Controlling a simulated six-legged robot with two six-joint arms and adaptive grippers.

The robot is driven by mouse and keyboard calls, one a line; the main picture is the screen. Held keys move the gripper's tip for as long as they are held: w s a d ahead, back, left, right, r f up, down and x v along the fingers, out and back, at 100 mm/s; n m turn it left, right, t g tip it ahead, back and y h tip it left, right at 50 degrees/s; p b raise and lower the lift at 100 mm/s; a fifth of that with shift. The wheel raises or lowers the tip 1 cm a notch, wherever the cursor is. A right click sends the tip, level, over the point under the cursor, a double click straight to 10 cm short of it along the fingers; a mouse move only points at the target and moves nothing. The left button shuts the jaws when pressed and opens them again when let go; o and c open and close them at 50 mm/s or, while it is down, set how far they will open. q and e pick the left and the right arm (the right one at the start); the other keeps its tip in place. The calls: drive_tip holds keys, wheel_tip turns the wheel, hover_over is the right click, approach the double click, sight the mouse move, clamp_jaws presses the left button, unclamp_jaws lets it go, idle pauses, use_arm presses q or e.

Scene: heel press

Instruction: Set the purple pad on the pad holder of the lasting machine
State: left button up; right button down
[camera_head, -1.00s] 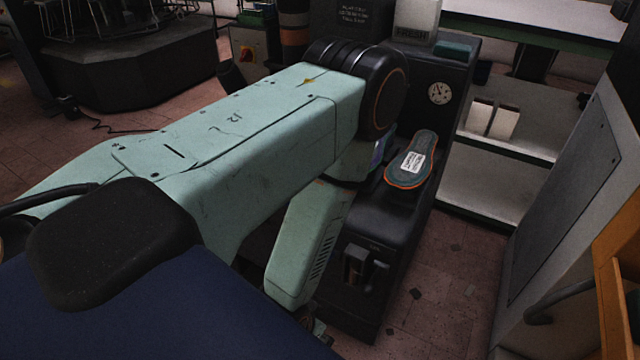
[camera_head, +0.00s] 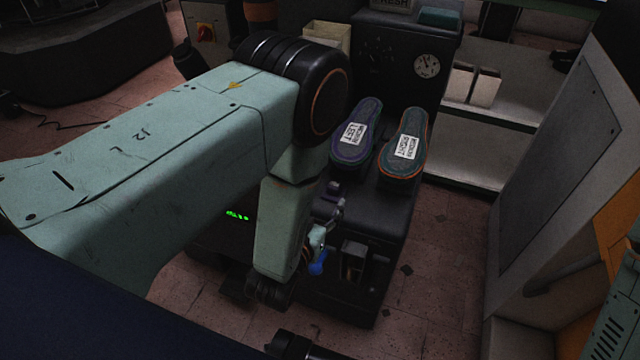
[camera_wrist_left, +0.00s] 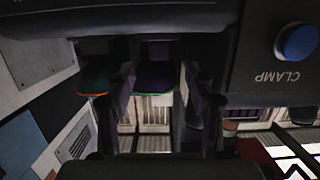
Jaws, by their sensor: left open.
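The purple-edged pad (camera_head: 357,135), labelled LEFT, is a dark sole shape lying tilted on the black lasting machine (camera_head: 385,215). An orange-edged pad (camera_head: 404,148), labelled RIGHT, lies beside it to the right, with a gap between them. My left gripper (camera_head: 332,200) is in front of and below the purple pad's near end, partly hidden by my arm. The pad holder under the pad is mostly hidden.
A dial gauge (camera_head: 427,66) is on the machine's back panel. In the left wrist view a blue button (camera_wrist_left: 297,42) marked CLAMP is close at the upper right. A grey cabinet (camera_head: 560,180) stands at the right. Tiled floor (camera_head: 450,260) is clear between them.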

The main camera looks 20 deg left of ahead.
sight(333, 191)
use_arm(q)
drive_tip(key=shift+w+d+b, duration=0.1)
drive_tip(key=shift+w+b, duration=0.2)
drive_tip(key=shift+w, duration=0.25)
drive_tip(key=b+x, duration=0.1)
drive_tip(key=x, duration=0.1)
drive_tip(key=b+x, duration=0.1)
drive_tip(key=x, duration=0.2)
drive_tip(key=shift+w+f, duration=0.1)
drive_tip(key=shift+f, duration=0.2)
drive_tip(key=shift+w+b, duration=0.35)
drive_tip(key=shift+w, duration=0.2)
drive_tip(key=shift+c, duration=0.4)
clamp_jaws()
